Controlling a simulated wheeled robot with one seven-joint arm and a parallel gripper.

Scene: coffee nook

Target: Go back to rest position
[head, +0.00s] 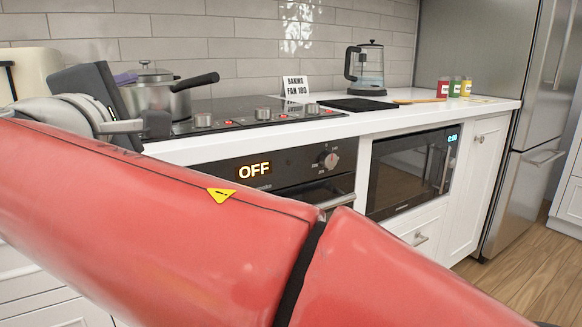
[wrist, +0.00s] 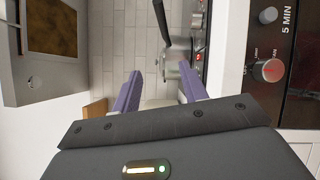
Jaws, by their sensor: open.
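My gripper (wrist: 162,82) shows in the wrist view with its two purple fingers spread apart and nothing held between them. In the head view its dark housing is at the left, in front of the pot, with a bit of purple finger showing beside the pot. My red arm reaches across the foreground from lower right to left. It hides much of the lower cabinets and part of the counter. The gripper looks apart from the pot (head: 160,97), though the exact gap is hard to tell.
The pot stands on the black cooktop (head: 240,115); its handle points right. An oven (head: 290,172) reads OFF, and a microwave (head: 410,170) is right of it. A glass kettle (head: 366,68), several small coloured boxes (head: 455,87) and a fridge (head: 530,120) stand further right. Floor is open at lower right.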

